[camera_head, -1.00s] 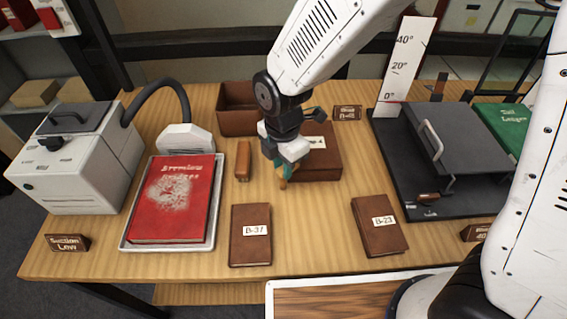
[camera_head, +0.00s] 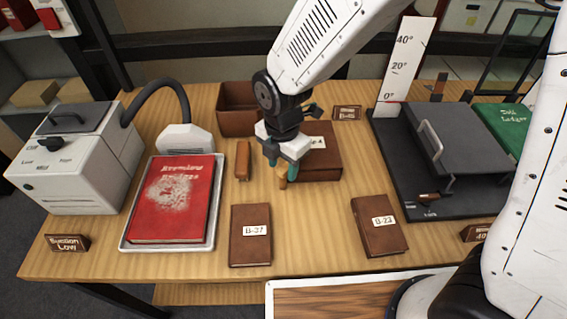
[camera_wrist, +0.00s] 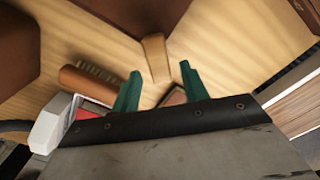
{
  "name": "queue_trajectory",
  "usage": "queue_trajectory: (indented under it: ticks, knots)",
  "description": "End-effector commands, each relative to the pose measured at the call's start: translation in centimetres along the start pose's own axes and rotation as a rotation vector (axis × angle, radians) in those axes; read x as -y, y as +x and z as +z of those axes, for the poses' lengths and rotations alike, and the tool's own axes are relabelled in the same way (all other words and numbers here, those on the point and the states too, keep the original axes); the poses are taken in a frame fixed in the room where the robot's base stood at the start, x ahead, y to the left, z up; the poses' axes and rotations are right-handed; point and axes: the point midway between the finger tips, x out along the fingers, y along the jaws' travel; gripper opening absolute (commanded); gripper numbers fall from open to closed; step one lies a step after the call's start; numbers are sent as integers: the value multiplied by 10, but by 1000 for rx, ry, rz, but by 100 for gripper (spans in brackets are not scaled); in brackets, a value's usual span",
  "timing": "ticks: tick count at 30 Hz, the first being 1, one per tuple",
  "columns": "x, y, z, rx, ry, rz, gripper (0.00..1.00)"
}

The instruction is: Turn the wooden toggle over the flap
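A brown archival box (camera_head: 322,165) with a white label stands at the middle of the table. A small tan wooden toggle (camera_head: 283,182) shows at its near left corner. In the wrist view the toggle (camera_wrist: 154,56) sticks out from the brown box (camera_wrist: 130,12) toward my gripper. My gripper (camera_head: 281,172) is at that corner, pointing down, and hides part of the box and any flap. In the wrist view its green fingers (camera_wrist: 160,80) are apart, with the toggle's end between or just beyond their tips. I cannot tell whether they touch it.
A wooden brush (camera_head: 242,160) lies left of my gripper. An open brown box (camera_head: 238,122) stands behind. Small books B-37 (camera_head: 250,222) and B-23 (camera_head: 379,224) lie in front. A red book (camera_head: 172,200) lies on a tray at left. A dark press (camera_head: 455,150) stands at right.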

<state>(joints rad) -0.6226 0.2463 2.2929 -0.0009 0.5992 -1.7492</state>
Motion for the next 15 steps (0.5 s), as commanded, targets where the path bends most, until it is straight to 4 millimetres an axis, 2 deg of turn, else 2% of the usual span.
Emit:
queue_trajectory:
  ticks: [8, 11, 15]
  knots:
    - [0, -1, 0, -1, 1, -2, 44]
    - [0, -10, 0, 0, 1, 2, 44]
    - [0, -34, 0, 0, 1, 3, 44]
